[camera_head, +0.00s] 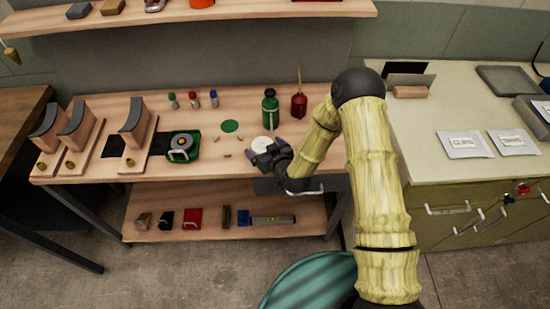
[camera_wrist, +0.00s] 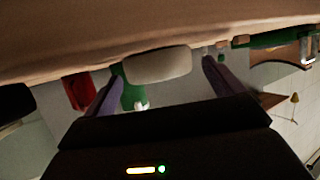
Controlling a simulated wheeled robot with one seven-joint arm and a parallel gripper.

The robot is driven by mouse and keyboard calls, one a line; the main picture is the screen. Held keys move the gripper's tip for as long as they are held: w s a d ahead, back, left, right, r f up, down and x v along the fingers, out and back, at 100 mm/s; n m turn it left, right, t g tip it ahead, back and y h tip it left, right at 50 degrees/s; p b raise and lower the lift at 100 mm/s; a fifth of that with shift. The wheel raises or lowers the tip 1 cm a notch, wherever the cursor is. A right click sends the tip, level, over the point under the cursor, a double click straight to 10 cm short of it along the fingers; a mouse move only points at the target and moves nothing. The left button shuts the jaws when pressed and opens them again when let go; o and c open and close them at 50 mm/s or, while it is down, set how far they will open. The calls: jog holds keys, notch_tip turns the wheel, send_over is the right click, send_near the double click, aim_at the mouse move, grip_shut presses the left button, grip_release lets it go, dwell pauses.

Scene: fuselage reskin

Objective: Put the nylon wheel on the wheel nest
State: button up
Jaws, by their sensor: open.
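The white nylon wheel (camera_head: 262,144) lies on the wooden bench top, near its front edge. My gripper (camera_head: 264,153) is low at the bench, right at the near side of the wheel. In the wrist view the bench is at the top, and the pale wheel (camera_wrist: 157,65) shows between the two spread fingers of my gripper (camera_wrist: 162,68). I cannot tell whether the fingers touch it. A flat green disc (camera_head: 230,126), which may be the wheel nest, lies on the bench to the left of the wheel and a little farther back.
A green bottle (camera_head: 270,108) and a red oil can (camera_head: 299,104) stand behind the wheel. A green-based device (camera_head: 182,147) sits left, with small pieces lying between. Small coloured bottles (camera_head: 193,100) stand at the back. An upper shelf (camera_head: 200,14) overhangs the rear.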

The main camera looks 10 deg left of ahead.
jog(key=b+v, duration=0.1)
jog(key=v, duration=0.9)
jog(key=shift+b, duration=0.3)
jog(key=shift+w+d, duration=0.1)
jog(key=d+r+m+g+h, duration=0.1)
jog(key=d+r+g+h, duration=0.15)
jog(key=d, duration=0.45)
jog(key=d+r+m+g+h, duration=0.1)
jog(key=d+r+m+h, duration=0.2)
jog(key=d, duration=0.4)
jog(key=s+d+r+m+g+h, duration=0.2)
jog(key=s+d+r+m+g, duration=0.1)
jog(key=s+d+r, duration=0.5)
jog(key=s+d+g, duration=0.1)
jog(key=s+d, duration=0.1)
jog(key=s, duration=0.2)
jog(key=shift+r+m+h, duration=0.35)
jog(key=shift+r+m, duration=0.05)
